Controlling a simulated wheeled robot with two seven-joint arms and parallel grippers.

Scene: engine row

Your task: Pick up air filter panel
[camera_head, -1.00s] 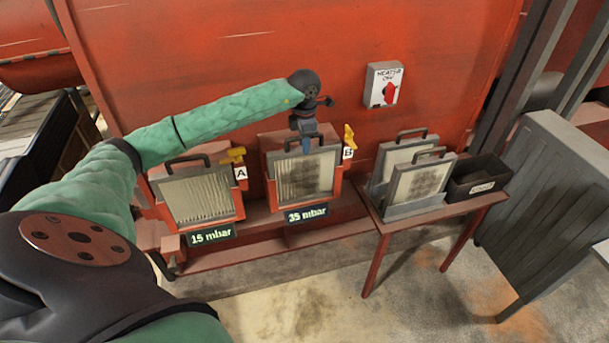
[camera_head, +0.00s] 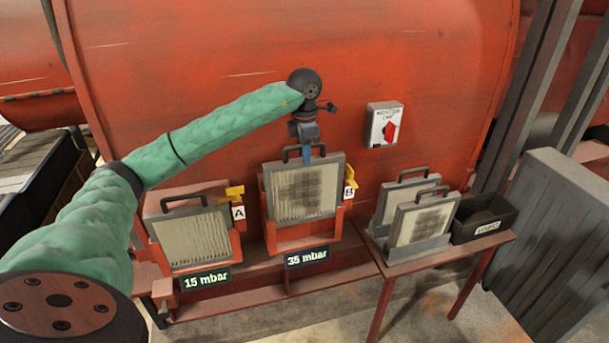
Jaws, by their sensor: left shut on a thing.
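An air filter panel (camera_head: 304,192) with a dark-smudged pleated face and grey frame stands partly raised out of the red housing (camera_head: 305,239) marked B, above the "35 mbar" sign (camera_head: 307,257). My left gripper (camera_head: 306,152) is shut on the handle at the top of this panel. The panel is roughly upright and its lower edge is still within or just in front of the housing. Another, cleaner air filter panel (camera_head: 193,240) sits in the housing marked A, above the "15 mbar" sign (camera_head: 206,280). My right gripper is not in view.
A red side table (camera_head: 462,258) at the right holds two panels (camera_head: 423,220) in a grey rack and a black bin (camera_head: 483,218). Yellow levers (camera_head: 351,174) sit beside the housings. A switch box (camera_head: 384,124) is on the red wall. A grey cabinet (camera_head: 560,230) stands far right.

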